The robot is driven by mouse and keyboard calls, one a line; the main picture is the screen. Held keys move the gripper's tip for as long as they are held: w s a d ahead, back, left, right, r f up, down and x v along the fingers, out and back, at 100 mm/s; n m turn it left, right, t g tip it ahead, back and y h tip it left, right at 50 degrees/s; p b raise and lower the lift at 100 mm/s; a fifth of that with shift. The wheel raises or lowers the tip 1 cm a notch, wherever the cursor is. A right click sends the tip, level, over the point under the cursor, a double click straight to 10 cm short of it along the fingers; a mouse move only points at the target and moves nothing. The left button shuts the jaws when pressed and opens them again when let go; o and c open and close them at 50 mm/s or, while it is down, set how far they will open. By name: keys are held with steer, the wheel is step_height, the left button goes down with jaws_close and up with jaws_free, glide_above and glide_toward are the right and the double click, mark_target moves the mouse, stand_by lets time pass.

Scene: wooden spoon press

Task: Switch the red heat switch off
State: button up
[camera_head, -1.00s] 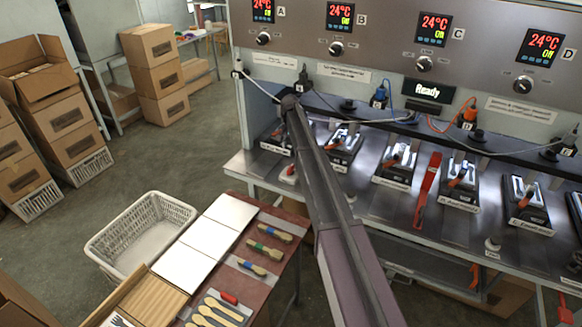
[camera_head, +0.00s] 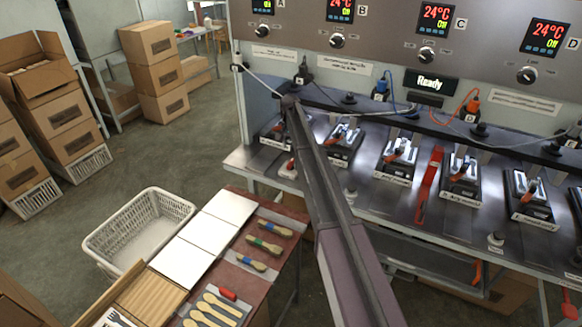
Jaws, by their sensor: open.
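No part can be picked out for certain as the red heat switch. A small red piece on a pale base (camera_head: 289,168) shows at the bench front beside my arm. It is too small to tell what it is or how it is set. Above the bench, the grey control panel (camera_head: 385,35) has dark knobs (camera_head: 427,55) and displays (camera_head: 436,18) with red 24°C digits. My arm rises from the bottom of the picture and its visible far end is in front of the left presses. I cannot make out my gripper there.
Several presses (camera_head: 461,178) with orange-red handles line the metal bench, and a long red bar (camera_head: 428,186) lies between two. Cables hang above them. A table (camera_head: 285,216) with spoons, a white basket (camera_head: 140,236) and stacked cartons (camera_head: 152,70) stand left. Floor is free between them.

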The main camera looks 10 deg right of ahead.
mark_target(290, 162)
steer(key=shift+f+b, duration=4.4)
steer(key=shift+f, duration=0.35)
jaws_close()
